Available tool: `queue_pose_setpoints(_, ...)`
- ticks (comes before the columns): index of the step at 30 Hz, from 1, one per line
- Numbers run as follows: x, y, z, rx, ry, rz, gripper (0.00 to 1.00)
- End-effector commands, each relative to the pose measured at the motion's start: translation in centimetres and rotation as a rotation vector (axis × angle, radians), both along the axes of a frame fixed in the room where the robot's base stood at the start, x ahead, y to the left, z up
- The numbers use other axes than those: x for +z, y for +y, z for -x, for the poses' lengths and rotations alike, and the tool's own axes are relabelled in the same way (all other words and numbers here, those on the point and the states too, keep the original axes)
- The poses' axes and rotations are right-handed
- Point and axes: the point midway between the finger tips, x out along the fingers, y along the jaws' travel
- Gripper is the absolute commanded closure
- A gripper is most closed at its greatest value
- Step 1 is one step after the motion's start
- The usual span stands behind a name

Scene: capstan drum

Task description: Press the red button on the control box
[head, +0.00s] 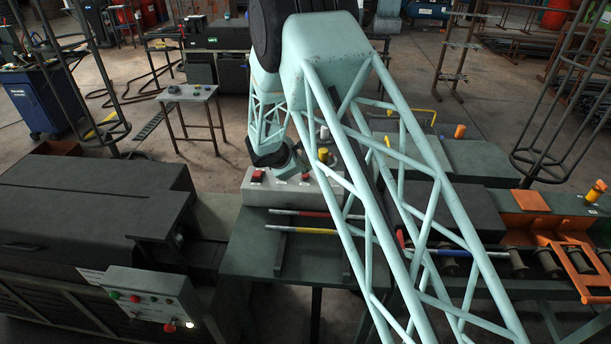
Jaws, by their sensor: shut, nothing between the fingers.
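The control box (150,298) is a pale grey box at the lower left, beside the dark machine. Its sloped face carries a green button (114,295), a red button (135,298), a larger red knob (170,327) and a small white lit spot (189,324). My gripper (294,168) is at the far end of my arm, above and behind the grey block near the picture's middle. It is small, dark and partly hidden, with its fingers hard to make out; it appears shut and empty. It is well apart from the control box, to its upper right.
The grey block (320,195) bears a red piece (257,176) and labels. Red-and-white and yellow-and-white bars (300,230) lie on the green table (250,262). The dark machine (80,215) stands left. An orange frame (560,232) stands right. My arm hides the right of the table.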

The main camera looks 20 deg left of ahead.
Motion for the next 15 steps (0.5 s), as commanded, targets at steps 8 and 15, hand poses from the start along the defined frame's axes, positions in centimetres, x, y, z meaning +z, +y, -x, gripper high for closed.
queue_pose_setpoints(8,-0.27,0.01,0.00,0.000,0.000,0.000,1.00)
queue_pose_setpoints(15,-0.67,0.00,0.00,-0.001,0.000,-0.001,1.00)
